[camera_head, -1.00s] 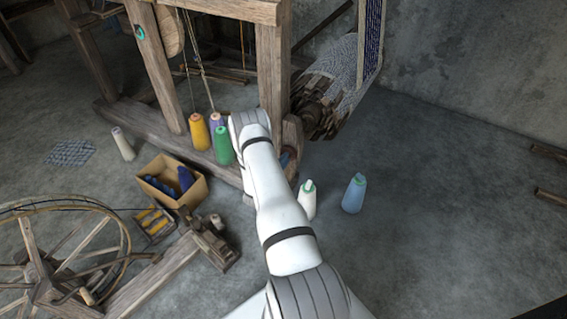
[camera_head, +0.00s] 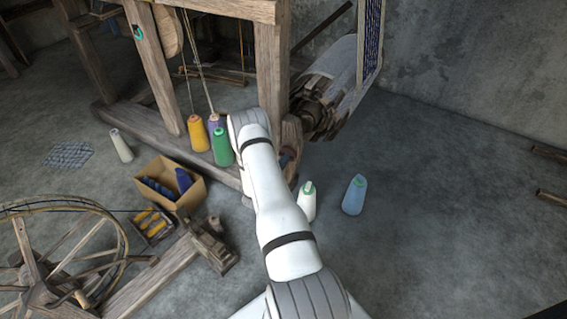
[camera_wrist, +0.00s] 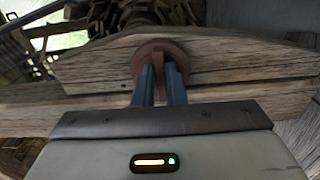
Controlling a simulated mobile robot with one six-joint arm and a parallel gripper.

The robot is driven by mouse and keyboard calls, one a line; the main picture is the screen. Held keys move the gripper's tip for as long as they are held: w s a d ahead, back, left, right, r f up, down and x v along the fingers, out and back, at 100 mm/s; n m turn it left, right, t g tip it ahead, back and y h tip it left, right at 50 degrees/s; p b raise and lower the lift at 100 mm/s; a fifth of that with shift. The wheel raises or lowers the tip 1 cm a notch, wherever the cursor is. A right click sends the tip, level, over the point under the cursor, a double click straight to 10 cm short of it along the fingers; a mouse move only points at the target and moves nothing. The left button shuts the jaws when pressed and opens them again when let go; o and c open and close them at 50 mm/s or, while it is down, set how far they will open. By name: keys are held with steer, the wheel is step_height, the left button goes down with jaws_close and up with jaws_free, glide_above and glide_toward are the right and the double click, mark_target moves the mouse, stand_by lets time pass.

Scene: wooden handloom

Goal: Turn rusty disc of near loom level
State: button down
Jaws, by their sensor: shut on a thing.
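The rusty disc (camera_wrist: 162,50) is a reddish-brown round piece on a weathered wooden beam of the near loom (camera_head: 272,75), seen in the wrist view. A narrow upright rib stands across the disc's face. My gripper (camera_wrist: 161,72) is shut on this rib, one blue-grey finger on each side. The rib looks about upright in the wrist view. In the head view my white arm reaches to the loom's lower right post and hides the disc and most of the gripper.
A cardboard box (camera_head: 190,200) and spinning wheel (camera_head: 60,255) lie left.

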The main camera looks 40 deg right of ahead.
steer(key=shift+s+d+f, duration=0.1)
steer(key=shift+s, duration=0.15)
steer(key=c, duration=1.5)
jaws_free()
steer(key=shift+w, duration=0.15)
steer(key=p+v, duration=0.2)
steer(key=v, duration=0.6)
steer(key=shift+w, duration=0.1)
